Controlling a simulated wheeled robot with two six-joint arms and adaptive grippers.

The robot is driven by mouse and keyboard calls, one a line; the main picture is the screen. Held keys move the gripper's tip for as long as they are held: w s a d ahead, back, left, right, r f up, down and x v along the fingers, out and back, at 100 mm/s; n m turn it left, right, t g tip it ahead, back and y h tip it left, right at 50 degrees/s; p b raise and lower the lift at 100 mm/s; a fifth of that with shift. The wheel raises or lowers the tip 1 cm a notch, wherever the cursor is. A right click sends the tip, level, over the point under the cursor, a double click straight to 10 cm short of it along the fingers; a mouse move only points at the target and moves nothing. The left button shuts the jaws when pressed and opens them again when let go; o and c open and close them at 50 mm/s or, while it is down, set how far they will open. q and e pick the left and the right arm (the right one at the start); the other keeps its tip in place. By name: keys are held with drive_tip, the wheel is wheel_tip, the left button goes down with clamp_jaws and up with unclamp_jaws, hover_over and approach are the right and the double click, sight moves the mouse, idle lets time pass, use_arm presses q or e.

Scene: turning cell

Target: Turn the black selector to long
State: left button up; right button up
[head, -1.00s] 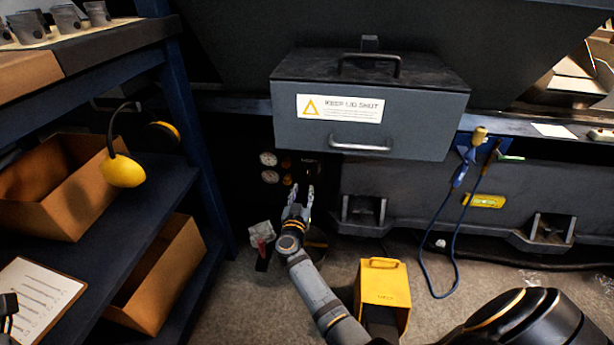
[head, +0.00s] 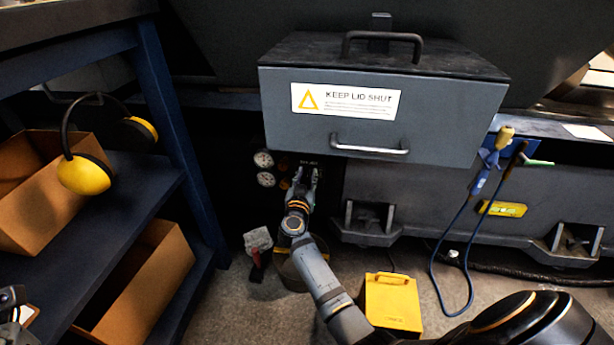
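A small dark panel (head: 310,162) with a short line of print sits in shadow below the grey lidded box, right of two round gauges. My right gripper (head: 306,174) is in front of this panel, its two light fingers pointing up at it and standing apart. I cannot make out the black selector; the fingers and the shadow cover that part of the panel. I cannot tell whether the fingers touch anything. A piece of my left gripper (head: 12,300) shows at the lower left edge, cut off by the picture, its fingers unclear.
The grey box (head: 440,125) marked KEEP LID SHUT overhangs the panel. Two gauges (head: 265,169) are beside it. A blue shelf (head: 115,220) with cardboard boxes and yellow ear muffs (head: 84,176) stands left. A yellow box (head: 392,305) stands on the floor. A blue cable (head: 437,260) hangs at right.

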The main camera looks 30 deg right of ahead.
clamp_jaws()
